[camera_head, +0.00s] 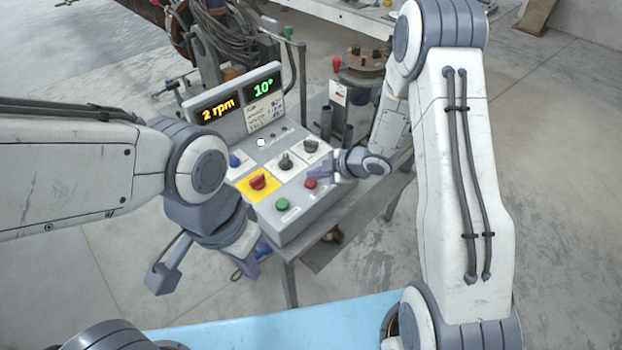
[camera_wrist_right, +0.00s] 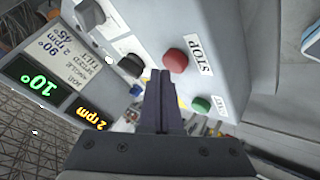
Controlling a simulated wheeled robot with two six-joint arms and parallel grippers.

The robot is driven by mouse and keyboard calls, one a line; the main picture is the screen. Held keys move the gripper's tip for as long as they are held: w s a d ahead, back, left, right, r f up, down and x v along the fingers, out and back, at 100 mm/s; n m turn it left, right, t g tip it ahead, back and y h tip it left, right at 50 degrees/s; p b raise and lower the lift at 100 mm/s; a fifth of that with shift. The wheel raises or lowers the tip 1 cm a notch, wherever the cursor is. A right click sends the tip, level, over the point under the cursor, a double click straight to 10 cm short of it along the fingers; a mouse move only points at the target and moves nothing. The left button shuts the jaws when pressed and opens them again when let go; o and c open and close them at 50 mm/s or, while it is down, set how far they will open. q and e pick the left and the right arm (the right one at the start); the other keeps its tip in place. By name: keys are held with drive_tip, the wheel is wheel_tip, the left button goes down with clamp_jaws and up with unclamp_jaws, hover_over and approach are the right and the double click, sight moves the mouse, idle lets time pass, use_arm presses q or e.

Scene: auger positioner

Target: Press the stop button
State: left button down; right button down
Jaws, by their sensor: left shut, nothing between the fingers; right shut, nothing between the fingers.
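The stop button is a red round button (camera_head: 311,184) on the right side of the grey control box (camera_head: 300,222). In the right wrist view the red button (camera_wrist_right: 175,60) has a white STOP label beside it. My right gripper (camera_head: 314,173) is shut and empty, with its fingertips close to the stop button. In the right wrist view the shut fingertips (camera_wrist_right: 161,73) appear just beside the red button; whether they touch it I cannot tell. My left gripper (camera_head: 251,272) is shut and empty, low at the left front of the box, partly hidden behind its own wrist.
A green button (camera_head: 282,204), a red knob (camera_head: 258,181) on a yellow plate, black knobs (camera_head: 286,161) and a blue button (camera_head: 235,160) share the panel. A display (camera_head: 219,109) reads 2 rpm and 10°. Dark upright tubes (camera_head: 327,122) stand behind the box.

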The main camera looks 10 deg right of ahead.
sight(314, 183)
drive_tip(key=shift+r, duration=0.3)
wheel_tip(314, 183, up, 5)
drive_tip(key=p, duration=0.4)
drive_tip(key=shift+r+p, duration=0.1)
drive_tip(key=shift+p, duration=0.25)
